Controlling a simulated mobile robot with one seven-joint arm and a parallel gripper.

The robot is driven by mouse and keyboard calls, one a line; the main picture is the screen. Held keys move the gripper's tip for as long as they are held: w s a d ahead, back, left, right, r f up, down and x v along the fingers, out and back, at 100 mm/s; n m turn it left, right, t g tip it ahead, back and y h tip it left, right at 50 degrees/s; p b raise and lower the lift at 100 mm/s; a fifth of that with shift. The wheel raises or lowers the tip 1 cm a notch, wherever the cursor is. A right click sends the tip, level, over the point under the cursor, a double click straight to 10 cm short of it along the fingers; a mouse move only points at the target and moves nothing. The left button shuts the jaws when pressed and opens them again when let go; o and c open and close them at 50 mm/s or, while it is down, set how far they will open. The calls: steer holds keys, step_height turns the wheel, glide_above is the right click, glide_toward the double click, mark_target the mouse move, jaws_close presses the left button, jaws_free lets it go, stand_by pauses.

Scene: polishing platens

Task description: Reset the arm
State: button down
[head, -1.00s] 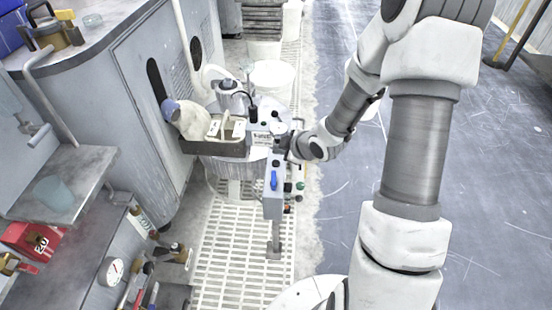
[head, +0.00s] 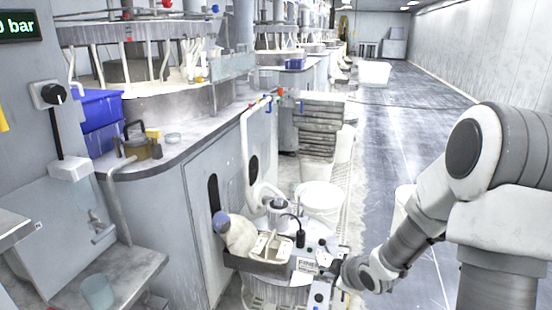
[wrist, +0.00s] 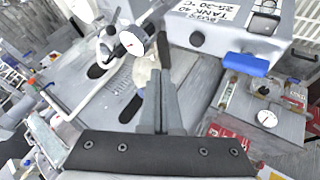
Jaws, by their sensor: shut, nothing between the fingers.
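My arm reaches in from the right in the head view, and my gripper (head: 332,266) is beside the small grey control box (head: 308,264) at the end of the tray stand. The fingertips are small and partly hidden there. In the wrist view my gripper (wrist: 164,45) has its two dark fingers together with nothing between them. A grey box with a tank label (wrist: 225,22) and a blue lever (wrist: 245,64) is in front of and to the right of the fingers. I cannot tell whether the fingers touch anything.
A dark tray (head: 258,262) with a white bottle (head: 238,232) lies left of my gripper. White buckets (head: 320,200) stand behind it. A grey cabinet (head: 200,200) and blue bins (head: 98,122) are at left. The floor aisle (head: 395,140) beyond my arm is mostly open.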

steer(key=s+d+r+m+g+h, duration=0.1)
steer(key=s+d+r+m+h, duration=0.2)
steer(key=r, duration=0.5)
steer(key=s+r+m+h, duration=0.2)
steer(key=s+r+m, duration=0.2)
steer(key=s+r, duration=0.3)
steer(key=s+a+r+m+g+y, duration=0.1)
steer(key=s+a+r+m, duration=0.25)
steer(key=s, duration=0.45)
steer(key=s+a+r+m+y, duration=0.1)
steer(key=s+a+r+m, duration=0.15)
steer(key=s+r, duration=0.4)
step_height(320, 180, up, 18)
steer(key=s+d+p, duration=0.1)
steer(key=p, duration=1.8)
steer(key=shift+f+g, duration=0.25)
steer(key=shift+g, duration=0.05)
steer(key=shift+s, duration=0.1)
